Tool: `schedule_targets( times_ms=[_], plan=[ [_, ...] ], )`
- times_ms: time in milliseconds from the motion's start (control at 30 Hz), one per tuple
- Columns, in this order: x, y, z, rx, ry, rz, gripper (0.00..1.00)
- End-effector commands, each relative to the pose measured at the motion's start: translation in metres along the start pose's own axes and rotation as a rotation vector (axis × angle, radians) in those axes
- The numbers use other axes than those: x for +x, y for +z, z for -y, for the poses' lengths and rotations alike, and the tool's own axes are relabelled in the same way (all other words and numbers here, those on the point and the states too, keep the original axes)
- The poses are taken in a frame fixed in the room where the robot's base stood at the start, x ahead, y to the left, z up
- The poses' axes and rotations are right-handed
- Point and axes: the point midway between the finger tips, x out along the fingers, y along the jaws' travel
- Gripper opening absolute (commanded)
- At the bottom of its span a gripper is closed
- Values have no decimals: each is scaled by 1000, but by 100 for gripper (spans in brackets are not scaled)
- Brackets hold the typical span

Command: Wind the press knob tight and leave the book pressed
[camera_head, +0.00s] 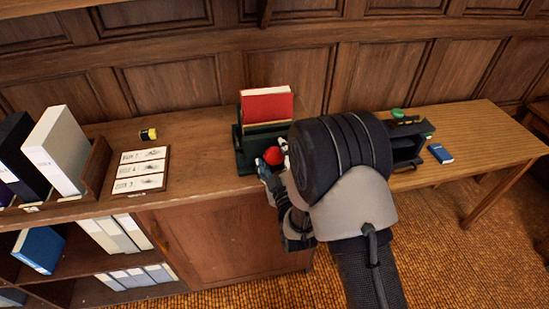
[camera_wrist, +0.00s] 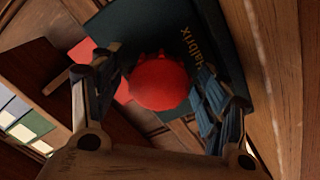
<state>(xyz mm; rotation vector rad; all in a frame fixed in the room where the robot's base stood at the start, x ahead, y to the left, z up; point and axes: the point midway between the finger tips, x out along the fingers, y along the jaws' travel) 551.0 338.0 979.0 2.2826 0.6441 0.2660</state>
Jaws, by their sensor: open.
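The press is a dark green frame (camera_head: 241,150) on the wooden cabinet top, and its side with lettering shows in the wrist view (camera_wrist: 215,40). A red book (camera_head: 267,106) stands upright in it. The round red knob (camera_head: 273,156) is on the press's near side. In the wrist view the knob (camera_wrist: 160,82) sits between the two fingers of my gripper (camera_wrist: 158,95). My gripper is open around the knob; I cannot tell whether either finger touches it. My arm hides the right part of the press in the head view.
A card with three labelled rows (camera_head: 141,169) and a small yellow-and-black object (camera_head: 149,134) lie left of the press. Binders (camera_head: 55,150) stand further left. A second dark device with a green knob (camera_head: 397,114) and a blue book (camera_head: 440,153) are on the right table.

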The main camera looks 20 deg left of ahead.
Motion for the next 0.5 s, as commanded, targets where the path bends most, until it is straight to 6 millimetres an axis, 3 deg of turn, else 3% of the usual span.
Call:
schedule_targets(
  times_ms=[500],
  plan=[
    [5, 0, 0, -41, 1, -1, 68]
  ],
)
